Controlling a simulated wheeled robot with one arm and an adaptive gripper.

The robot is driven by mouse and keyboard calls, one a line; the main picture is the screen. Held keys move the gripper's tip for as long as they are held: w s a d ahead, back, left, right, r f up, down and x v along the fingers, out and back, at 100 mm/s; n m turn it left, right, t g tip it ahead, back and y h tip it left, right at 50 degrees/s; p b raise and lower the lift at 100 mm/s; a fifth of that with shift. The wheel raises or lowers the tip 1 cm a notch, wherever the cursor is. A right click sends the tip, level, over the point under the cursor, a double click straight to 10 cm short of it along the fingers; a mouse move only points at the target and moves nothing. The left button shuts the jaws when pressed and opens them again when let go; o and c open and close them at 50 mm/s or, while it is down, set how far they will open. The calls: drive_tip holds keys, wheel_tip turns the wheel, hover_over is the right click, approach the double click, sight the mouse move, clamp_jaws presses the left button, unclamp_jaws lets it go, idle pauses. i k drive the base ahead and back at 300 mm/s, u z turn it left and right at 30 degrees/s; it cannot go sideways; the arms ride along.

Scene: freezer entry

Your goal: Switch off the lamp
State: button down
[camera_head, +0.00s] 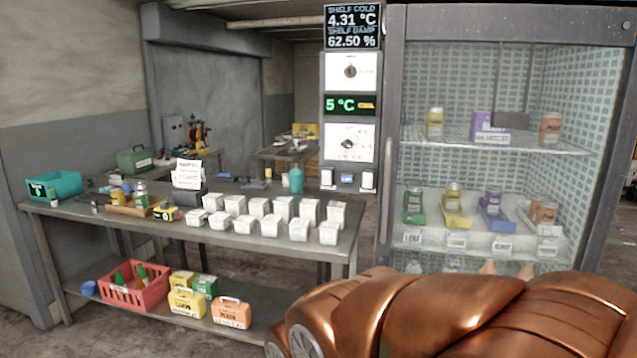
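I cannot make out a lamp for certain in the head view. A narrow control panel (327,108) stands between the table and the glass-fronted cabinet. It carries an upper white plate with a dark knob (350,72) and a lower white plate with a smaller dial (348,144). A green display (349,105) between them reads 5 °C. Two small white plates (327,177) with a blue item between them sit at the panel's foot. I cannot tell which control belongs to a lamp. My copper-coloured arm fills the lower right, in front of the cabinet; my gripper cannot be made out.
A metal table (100,215) holds several white boxes, a teal bin (55,187) and small goods. Its lower shelf holds a red crate (133,291) and several cartons. The cabinet (392,130) has stocked shelves behind glass. Bare floor shows at the lower left.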

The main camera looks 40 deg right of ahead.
sight(368, 178)
drive_tip(key=z, duration=0.2)
drive_tip(key=i, duration=1)
drive_tip(key=z, duration=0.7)
